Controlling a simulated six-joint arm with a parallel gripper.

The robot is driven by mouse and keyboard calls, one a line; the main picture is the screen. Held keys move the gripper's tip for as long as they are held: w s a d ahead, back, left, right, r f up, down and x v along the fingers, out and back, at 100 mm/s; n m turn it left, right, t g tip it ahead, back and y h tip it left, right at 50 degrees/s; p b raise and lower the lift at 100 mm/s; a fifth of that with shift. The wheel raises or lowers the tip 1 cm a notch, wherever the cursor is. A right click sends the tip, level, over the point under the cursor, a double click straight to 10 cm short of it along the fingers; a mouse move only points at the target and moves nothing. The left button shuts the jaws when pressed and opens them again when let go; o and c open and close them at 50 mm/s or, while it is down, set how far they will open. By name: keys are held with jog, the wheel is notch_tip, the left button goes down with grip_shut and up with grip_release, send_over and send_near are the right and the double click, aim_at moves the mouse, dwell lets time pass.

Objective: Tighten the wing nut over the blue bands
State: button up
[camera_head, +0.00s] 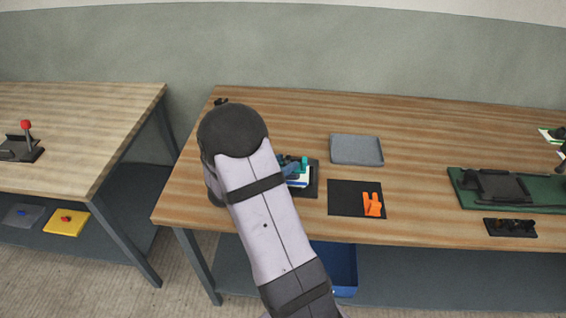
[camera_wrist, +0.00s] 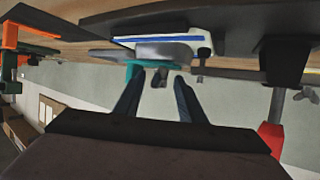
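A dark board (camera_head: 310,190) stands on the wooden table, partly hidden behind my arm. On it are a white piece with a blue edge (camera_head: 299,183) and a teal part (camera_head: 303,162). In the wrist view, a white piece with a blue stripe (camera_wrist: 190,41) and a teal part (camera_wrist: 142,64) lie just beyond my fingertips. My gripper (camera_wrist: 159,76) has its two dark blue fingers apart. A small dark shape shows between the tips; I cannot tell whether it lies between them or farther off. I cannot make out the wing nut in either view.
A black mat (camera_head: 345,198) with an orange clamp-like piece (camera_head: 372,205) lies right of the board. A grey tray (camera_head: 356,149) stands behind it. A green board (camera_head: 540,197) is far right. The table between tray and green board is clear.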

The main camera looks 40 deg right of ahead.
grip_shut()
jog(key=shift+r, duration=0.1)
jog(key=shift+w+r+m+g+p, duration=0.15)
jog(key=shift+w+m+g+p, duration=0.05)
jog(key=shift+m+g+p, duration=0.8)
jog(key=shift+w+m+g+p, duration=0.25)
jog(key=shift+m+g+p, duration=0.35)
jog(key=shift+m+g, duration=0.95)
jog(key=shift+g, duration=0.35)
grip_release()
jog(key=shift+f, duration=0.2)
